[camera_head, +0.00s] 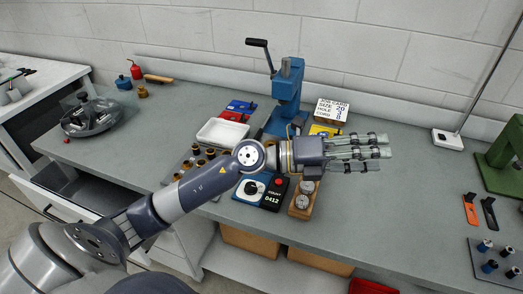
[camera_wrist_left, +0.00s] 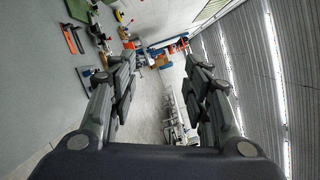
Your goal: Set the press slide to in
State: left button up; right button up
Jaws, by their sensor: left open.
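A blue hand press (camera_head: 287,92) with a black crank handle (camera_head: 257,43) stands upright at the back of the grey workbench. Its base is partly hidden behind my left arm, and I cannot make out the slide or its position. My left gripper (camera_head: 388,147) is over the bench, to the right of and nearer than the press, with its fingers pointing right. In the left wrist view the left gripper (camera_wrist_left: 163,85) is open with nothing between its fingers. The press does not show clearly there. My right gripper is in neither view.
A white tray (camera_head: 222,132), a blue-white device (camera_head: 252,188) and a wooden block with gauges (camera_head: 303,199) lie around my arm. A green machine (camera_head: 504,158) stands at the right. The bench's front middle-right is clear.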

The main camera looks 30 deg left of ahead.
pick_arm(q)
jog(key=w+a+f+m+g+y, duration=0.25)
jog(key=a+f+m+y, duration=0.2)
jog(key=f, duration=0.25)
jog(key=a+f+n+g+y, duration=0.15)
jog(key=a+y, duration=0.45)
jog(key=a, duration=0.7)
jog(key=a+f+n+g+y, duration=0.15)
jog(key=a+y, duration=0.45)
jog(key=a, duration=0.7)
jog(key=p+x, duration=0.2)
jog(key=x, duration=0.9)
jog(key=shift+w+d, duration=0.2)
jog(key=shift+w, duration=0.05)
jog(key=shift+c, duration=0.3)
